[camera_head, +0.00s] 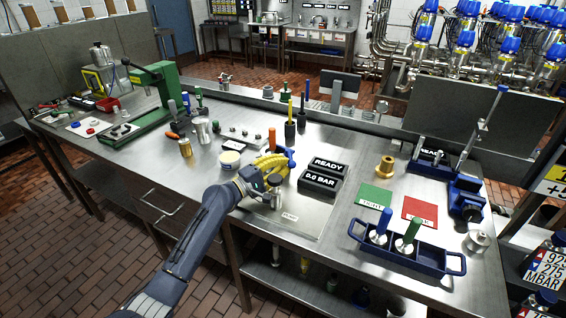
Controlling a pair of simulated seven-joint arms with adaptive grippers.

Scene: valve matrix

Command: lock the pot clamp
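My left gripper (272,184) reaches in from the lower left and sits at a small silver metal pot (276,200) on a labelled steel plate (304,222). Its dark fingers are small and overlap the pot's top, so I cannot tell whether they are open or shut on anything. A yellow curved piece (270,162) with a blue part (288,153) stands just behind the gripper. Which part is the pot clamp, and whether it is locked, is not clear. My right gripper is not in view.
Black READY and 0.0 BAR displays (320,180) stand right of the pot. Further right are green (375,195) and red (420,210) mats, a brass piece (385,166) and a blue tray (392,254) with handled tools. A gold can (186,148) stands left.

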